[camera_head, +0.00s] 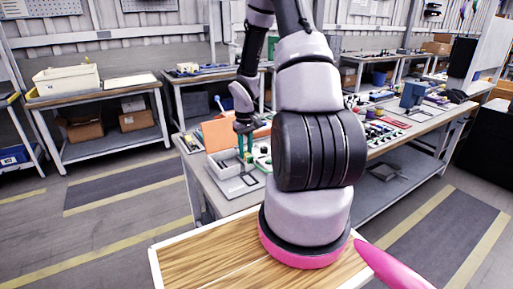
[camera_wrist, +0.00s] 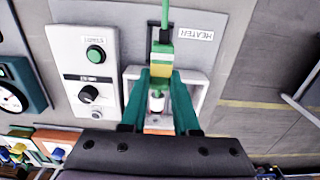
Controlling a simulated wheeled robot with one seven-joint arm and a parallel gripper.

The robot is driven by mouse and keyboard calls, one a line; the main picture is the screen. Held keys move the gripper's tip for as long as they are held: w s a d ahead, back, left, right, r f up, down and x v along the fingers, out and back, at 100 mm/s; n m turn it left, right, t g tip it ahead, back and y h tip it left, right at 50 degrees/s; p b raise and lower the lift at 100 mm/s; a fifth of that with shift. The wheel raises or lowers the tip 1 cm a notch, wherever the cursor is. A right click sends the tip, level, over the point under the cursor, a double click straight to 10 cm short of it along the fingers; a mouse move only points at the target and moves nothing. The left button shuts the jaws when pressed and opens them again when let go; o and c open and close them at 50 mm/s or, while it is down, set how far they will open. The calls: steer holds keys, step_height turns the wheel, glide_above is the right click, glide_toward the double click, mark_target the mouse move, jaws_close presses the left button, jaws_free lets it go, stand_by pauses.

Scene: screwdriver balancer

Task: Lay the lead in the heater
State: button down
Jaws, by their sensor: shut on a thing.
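My gripper (camera_wrist: 161,76) has green fingers and is shut on the lead (camera_wrist: 162,58), a green and yellow piece with a green cable running to the top edge of the wrist view. The heater (camera_wrist: 202,85) is a pale open-topped box beside an upside-down HEATER label. My fingers are over its opening; I cannot tell how deep they reach. A small white and dark piece shows between the fingers, partly hidden. In the head view my gripper (camera_head: 246,155) points down at the heater area on the bench, and the lead is too small to make out.
A white control panel (camera_wrist: 88,75) with a green START button and black knob stands left of the heater. A dial instrument (camera_wrist: 15,95) lies farther left. An orange panel (camera_head: 217,133) stands behind the gripper on the cluttered workbench (camera_head: 215,190).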

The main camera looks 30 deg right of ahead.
steer(key=shift+d+f, duration=0.15)
steer(key=shift+f, duration=3.65)
steer(key=shift+s, duration=0.15)
steer(key=shift+f, duration=0.6)
steer(key=c, duration=0.6)
jaws_free()
step_height(320, 180, up, 11)
steer(key=shift+f, duration=0.1)
